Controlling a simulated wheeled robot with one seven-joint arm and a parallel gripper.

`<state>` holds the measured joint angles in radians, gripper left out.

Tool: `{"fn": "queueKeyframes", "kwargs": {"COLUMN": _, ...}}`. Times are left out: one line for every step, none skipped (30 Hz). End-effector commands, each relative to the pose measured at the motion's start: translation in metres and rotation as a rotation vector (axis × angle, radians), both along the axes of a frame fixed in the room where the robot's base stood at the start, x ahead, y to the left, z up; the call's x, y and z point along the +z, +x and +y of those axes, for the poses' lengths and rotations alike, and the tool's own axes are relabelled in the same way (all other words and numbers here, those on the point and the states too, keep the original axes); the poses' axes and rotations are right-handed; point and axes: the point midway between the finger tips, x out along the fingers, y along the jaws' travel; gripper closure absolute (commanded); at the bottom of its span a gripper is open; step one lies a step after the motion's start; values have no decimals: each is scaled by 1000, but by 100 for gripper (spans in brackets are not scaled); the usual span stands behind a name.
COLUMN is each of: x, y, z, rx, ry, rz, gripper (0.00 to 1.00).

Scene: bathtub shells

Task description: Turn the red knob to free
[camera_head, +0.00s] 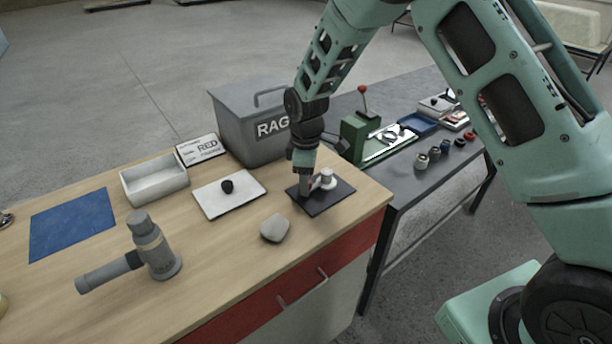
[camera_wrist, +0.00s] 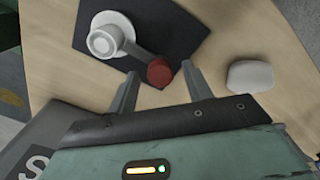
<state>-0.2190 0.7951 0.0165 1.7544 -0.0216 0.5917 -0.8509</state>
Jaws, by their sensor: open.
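The red knob (camera_wrist: 160,72) shows in the wrist view at the end of a dark lever. The lever runs from a round white-grey hub (camera_wrist: 105,40) on a black plate (camera_wrist: 182,22). In the head view the hub (camera_head: 327,177) stands on the black plate (camera_head: 334,200) near the table's right end, and my gripper hides most of the knob. My gripper (camera_wrist: 160,86) is open. Its two fingers lie on either side of the red knob, close to it; I cannot tell whether they touch it.
A grey RAG bin (camera_head: 235,135) stands behind the plate. A white plate with a black knob (camera_head: 215,199) lies to the left. A grey stone-like block (camera_head: 275,228) is in front; it also shows in the wrist view (camera_wrist: 250,76). A grey pipe fitting (camera_head: 152,248) stands farther left.

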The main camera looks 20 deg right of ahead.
Motion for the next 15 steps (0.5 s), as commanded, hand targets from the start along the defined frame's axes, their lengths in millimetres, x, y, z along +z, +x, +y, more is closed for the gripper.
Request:
{"fn": "queueKeyframes", "kwargs": {"x": 0, "y": 0, "z": 0, "rx": 0, "ry": 0, "rz": 0, "gripper": 50}}
{"fn": "queueKeyframes", "kwargs": {"x": 0, "y": 0, "z": 0, "rx": 0, "ry": 0, "rz": 0, "gripper": 50}}
{"fn": "queueKeyframes", "kwargs": {"x": 0, "y": 0, "z": 0, "rx": 0, "ry": 0, "rz": 0, "gripper": 50}}
{"fn": "queueKeyframes", "kwargs": {"x": 0, "y": 0, "z": 0, "rx": 0, "ry": 0, "rz": 0, "gripper": 50}}
{"fn": "queueKeyframes", "kwargs": {"x": 0, "y": 0, "z": 0, "rx": 0, "ry": 0, "rz": 0, "gripper": 50}}
{"fn": "queueKeyframes", "kwargs": {"x": 0, "y": 0, "z": 0, "rx": 0, "ry": 0, "rz": 0, "gripper": 53}}
{"fn": "queueKeyframes", "kwargs": {"x": 0, "y": 0, "z": 0, "rx": 0, "ry": 0, "rz": 0, "gripper": 61}}
{"fn": "queueKeyframes", "kwargs": {"x": 0, "y": 0, "z": 0, "rx": 0, "ry": 0, "rz": 0, "gripper": 69}}
{"fn": "queueKeyframes", "kwargs": {"x": 0, "y": 0, "z": 0, "rx": 0, "ry": 0, "rz": 0, "gripper": 81}}
{"fn": "queueKeyframes", "kwargs": {"x": 0, "y": 0, "z": 0, "rx": 0, "ry": 0, "rz": 0, "gripper": 89}}
{"fn": "queueKeyframes", "kwargs": {"x": 0, "y": 0, "z": 0, "rx": 0, "ry": 0, "rz": 0, "gripper": 95}}
{"fn": "queueKeyframes", "kwargs": {"x": 0, "y": 0, "z": 0, "rx": 0, "ry": 0, "rz": 0, "gripper": 95}}
{"fn": "queueKeyframes", "kwargs": {"x": 0, "y": 0, "z": 0, "rx": 0, "ry": 0, "rz": 0, "gripper": 95}}
{"fn": "queueKeyframes", "kwargs": {"x": 0, "y": 0, "z": 0, "rx": 0, "ry": 0, "rz": 0, "gripper": 95}}
{"fn": "queueKeyframes", "kwargs": {"x": 0, "y": 0, "z": 0, "rx": -1, "ry": 0, "rz": 0, "gripper": 95}}
